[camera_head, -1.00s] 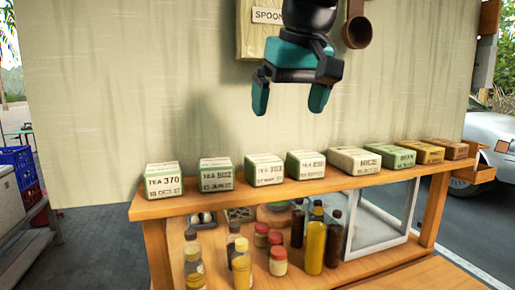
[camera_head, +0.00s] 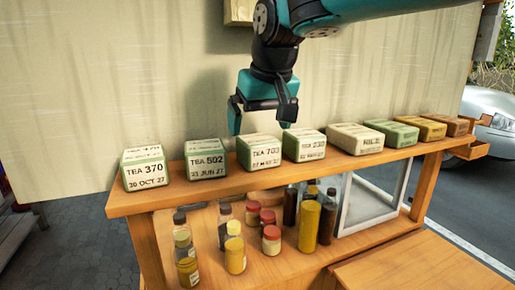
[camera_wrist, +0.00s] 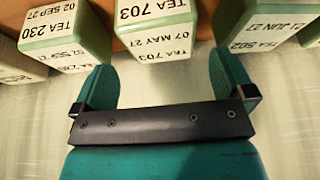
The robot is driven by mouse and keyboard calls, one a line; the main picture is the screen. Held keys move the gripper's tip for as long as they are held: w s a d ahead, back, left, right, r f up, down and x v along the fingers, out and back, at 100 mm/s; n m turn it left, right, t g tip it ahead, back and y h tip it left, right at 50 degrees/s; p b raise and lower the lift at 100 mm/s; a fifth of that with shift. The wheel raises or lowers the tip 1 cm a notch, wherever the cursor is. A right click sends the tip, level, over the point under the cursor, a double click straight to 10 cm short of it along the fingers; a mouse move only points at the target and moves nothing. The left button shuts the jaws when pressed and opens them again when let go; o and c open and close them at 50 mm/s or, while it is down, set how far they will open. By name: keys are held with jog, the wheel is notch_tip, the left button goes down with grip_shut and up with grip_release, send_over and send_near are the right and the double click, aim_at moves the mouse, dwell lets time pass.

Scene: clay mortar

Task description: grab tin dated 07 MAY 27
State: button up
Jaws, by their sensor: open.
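The tin dated 07 MAY 27 (camera_head: 262,155) is a pale green and cream box marked TEA 703, standing on the wooden shelf (camera_head: 180,195) between TEA 502 and TEA 230. In the wrist view the same tin (camera_wrist: 155,28) shows upside down at the top middle, its date readable. My gripper (camera_head: 263,122) is open and empty, above and slightly behind the row, close over this tin. In the wrist view its two teal fingers (camera_wrist: 160,85) stand apart, with the tin beyond the gap between them. No contact shows.
TEA 502 (camera_head: 207,160), dated 21 JUN 27, stands left; TEA 230 (camera_head: 304,146), dated 02 SEP 27, stands right. TEA 370 (camera_head: 145,168) is at the left end. Several more tins run right. Bottles and jars stand below. A pale panel (camera_head: 120,70) rises behind.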

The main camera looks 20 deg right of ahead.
aim_at(257, 137)
jog(key=shift+p+x, duration=1.15)
jog(key=shift+x, duration=1.85)
jog(key=shift+s+a+f, duration=0.1)
jog(key=shift+s, duration=0.05)
jog(key=c, duration=1)
